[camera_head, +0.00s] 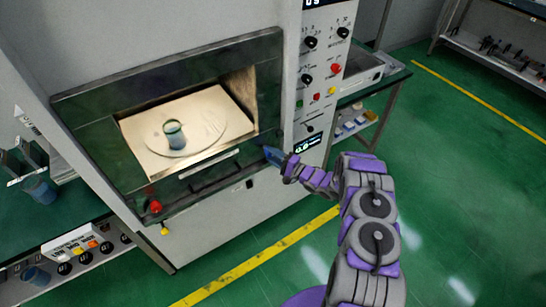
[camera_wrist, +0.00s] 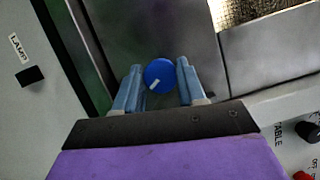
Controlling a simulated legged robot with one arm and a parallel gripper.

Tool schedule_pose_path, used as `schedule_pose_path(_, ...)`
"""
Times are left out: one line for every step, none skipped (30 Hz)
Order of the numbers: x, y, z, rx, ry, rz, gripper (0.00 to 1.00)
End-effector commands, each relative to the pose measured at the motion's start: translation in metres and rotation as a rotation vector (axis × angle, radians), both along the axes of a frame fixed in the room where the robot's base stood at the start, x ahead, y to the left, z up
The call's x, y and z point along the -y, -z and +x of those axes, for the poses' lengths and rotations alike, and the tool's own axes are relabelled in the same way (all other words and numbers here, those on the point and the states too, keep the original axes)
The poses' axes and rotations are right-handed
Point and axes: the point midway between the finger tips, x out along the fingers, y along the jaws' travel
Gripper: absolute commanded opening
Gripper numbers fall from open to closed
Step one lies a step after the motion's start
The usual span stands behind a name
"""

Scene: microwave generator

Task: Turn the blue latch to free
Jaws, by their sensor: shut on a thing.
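The blue latch (camera_wrist: 159,73) is a round knob with a short white mark pointing to the lower left in the wrist view. My gripper (camera_wrist: 159,84) has its two blue-grey fingers on either side of the latch and is shut on it. In the head view my gripper (camera_head: 272,155) is at the right lower corner of the microwave opening. The latch cannot be told apart from the blue fingers there.
The microwave (camera_head: 185,215) has an open-looking front with a cup (camera_head: 175,134) on the plate inside. A red knob (camera_head: 155,206) is at its lower left. The control panel (camera_head: 322,70) is to the right. Green floor lies clear at right.

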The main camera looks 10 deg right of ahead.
Motion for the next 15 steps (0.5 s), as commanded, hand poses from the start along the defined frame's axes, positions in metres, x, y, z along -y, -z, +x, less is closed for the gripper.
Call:
schedule_pose_path(0.0034,0.0031,-0.0001,-0.008,0.009,-0.001,0.09)
schedule_pose_path(0.0034,0.0032,-0.0001,-0.008,0.009,-0.001,0.09)
schedule_pose_path(0.0035,0.0032,-0.0001,-0.008,0.009,-0.001,0.09)
schedule_pose_path(0.0035,0.0033,-0.0001,-0.008,0.009,-0.001,0.09)
schedule_pose_path(0.0035,0.0035,-0.0002,-0.009,0.009,-0.002,0.09)
schedule_pose_path(0.0036,0.0034,-0.0001,-0.009,0.009,-0.002,0.41)
schedule_pose_path(0.0035,0.0034,-0.0001,-0.008,0.009,-0.003,0.44)
schedule_pose_path(0.0034,0.0034,-0.0001,-0.007,0.009,-0.002,0.47)
schedule_pose_path(0.0031,0.003,-0.0003,-0.007,0.008,-0.002,0.5)
schedule_pose_path(0.0029,0.0027,-0.0005,-0.006,0.007,-0.003,0.53)
schedule_pose_path(0.0025,0.0024,-0.0007,-0.005,0.006,-0.002,0.56)
schedule_pose_path(0.002,0.0019,-0.001,-0.005,0.006,-0.003,0.6)
schedule_pose_path(0.0017,0.0016,-0.0012,-0.004,0.005,-0.002,0.63)
schedule_pose_path(0.0015,0.0014,-0.0014,-0.003,0.004,-0.002,0.66)
schedule_pose_path(0.0012,0.0011,-0.0015,-0.003,0.004,-0.002,0.66)
